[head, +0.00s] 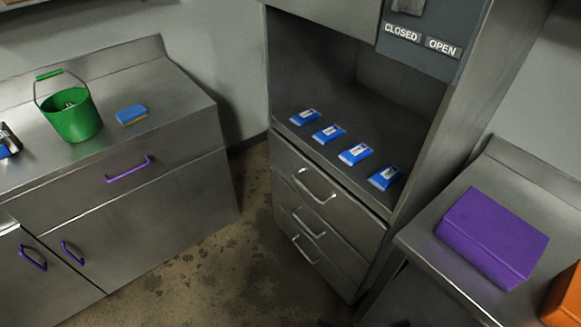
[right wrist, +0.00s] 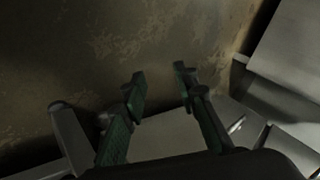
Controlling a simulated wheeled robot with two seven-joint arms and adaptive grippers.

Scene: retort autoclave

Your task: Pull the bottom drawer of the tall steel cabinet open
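The tall steel cabinet (head: 290,150) stands in the middle of the head view, with three stacked drawers below an open bay. Its bottom drawer (head: 328,272) looks shut, with a pale bar handle (head: 305,250) across its front. The drawers above it also look shut. My right gripper (right wrist: 160,72) shows in the right wrist view with its two dark green fingers apart and nothing between them. Grey panels and a small pale bar show beyond the fingers; I cannot tell which drawer they belong to. I cannot make out either gripper in the head view.
Several blue packets (head: 328,133) lie in the cabinet's bay. A left counter (head: 180,95) holds a green bucket (head: 72,115) and a blue-yellow sponge (head: 131,115). A purple box (head: 490,237) lies on the right counter (head: 425,240), close beside the cabinet. The floor (head: 215,260) before the drawers is clear.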

